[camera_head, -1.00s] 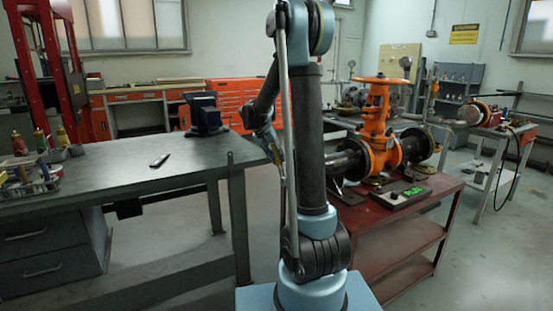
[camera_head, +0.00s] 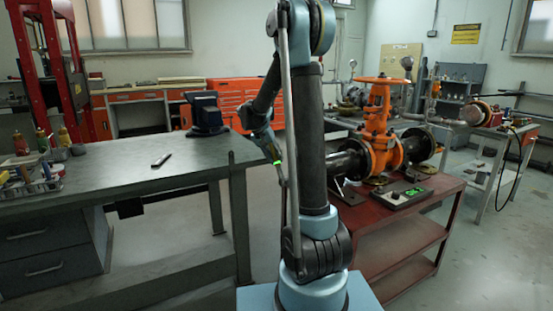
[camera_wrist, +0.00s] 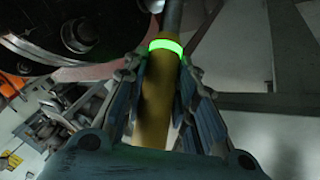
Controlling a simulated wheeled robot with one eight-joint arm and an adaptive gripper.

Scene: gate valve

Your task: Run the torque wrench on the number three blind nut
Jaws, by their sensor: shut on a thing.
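The orange gate valve (camera_head: 378,135) lies with its pipe flanges on the red cart. In the wrist view my gripper (camera_wrist: 165,72) is shut on the yellow handle of the torque wrench (camera_wrist: 156,100). A green ring on the wrench glows, and its grey shaft runs out of the top of the picture. A dark flange with round bolts or nuts (camera_wrist: 78,35) is at the upper left, beside the shaft. The wrench's head is out of view, so I cannot tell whether it is on a nut. I cannot read which nut is number three. In the head view my arm partly hides the wrench.
The red cart (camera_head: 405,245) also carries a grey box with a green display (camera_head: 396,194). A grey workbench (camera_head: 120,175) at left holds a vise (camera_head: 205,115) and a dark tool (camera_head: 161,160). Open floor lies between bench and cart.

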